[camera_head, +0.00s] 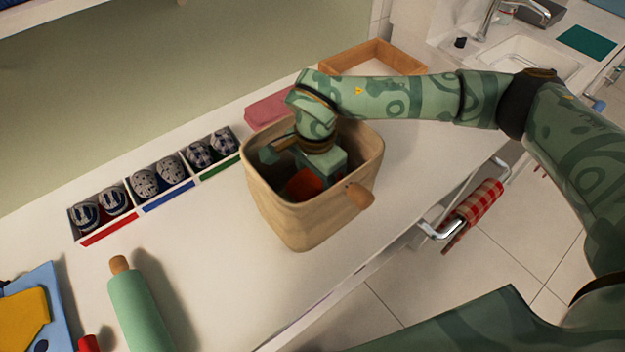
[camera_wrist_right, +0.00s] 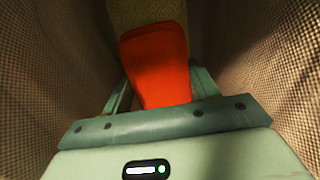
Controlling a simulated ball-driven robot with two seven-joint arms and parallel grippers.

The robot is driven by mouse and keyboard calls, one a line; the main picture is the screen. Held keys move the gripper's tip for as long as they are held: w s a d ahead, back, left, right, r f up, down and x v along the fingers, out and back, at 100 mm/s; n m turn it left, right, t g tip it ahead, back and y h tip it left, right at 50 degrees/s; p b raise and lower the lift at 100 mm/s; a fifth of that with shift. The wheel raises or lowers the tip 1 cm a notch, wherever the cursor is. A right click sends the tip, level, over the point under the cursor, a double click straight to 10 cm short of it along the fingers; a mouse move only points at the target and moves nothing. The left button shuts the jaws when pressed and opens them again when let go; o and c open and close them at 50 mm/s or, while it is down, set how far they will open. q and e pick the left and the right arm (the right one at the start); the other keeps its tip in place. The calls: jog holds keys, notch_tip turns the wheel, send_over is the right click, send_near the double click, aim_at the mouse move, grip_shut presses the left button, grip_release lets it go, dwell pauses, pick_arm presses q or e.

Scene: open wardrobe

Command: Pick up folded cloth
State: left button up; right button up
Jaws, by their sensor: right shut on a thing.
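A folded red-orange cloth (camera_wrist_right: 156,62) shows between the fingers of my right gripper (camera_wrist_right: 150,85) in the right wrist view. In the head view my right gripper (camera_head: 300,178) reaches down inside a woven basket (camera_head: 300,222) and is shut on the red cloth (camera_head: 304,183). The cloth is inside the basket, below the rim. The basket's woven walls stand on both sides of it in the wrist view. The fingertips are partly hidden by the gripper body and the cloth. My left gripper is not in view.
Compartments with rolled socks (camera_head: 157,181) stand left of the basket. A pink folded item (camera_head: 268,108) and a wooden tray (camera_head: 372,58) lie behind it. A green roller (camera_head: 138,305) lies at the front left. A checked cloth (camera_head: 478,210) hangs on a rail at right.

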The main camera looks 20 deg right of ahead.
aim_at(315, 176)
dwell(0.4)
notch_tip(315, 176, up, 7)
jog(key=p, duration=0.5)
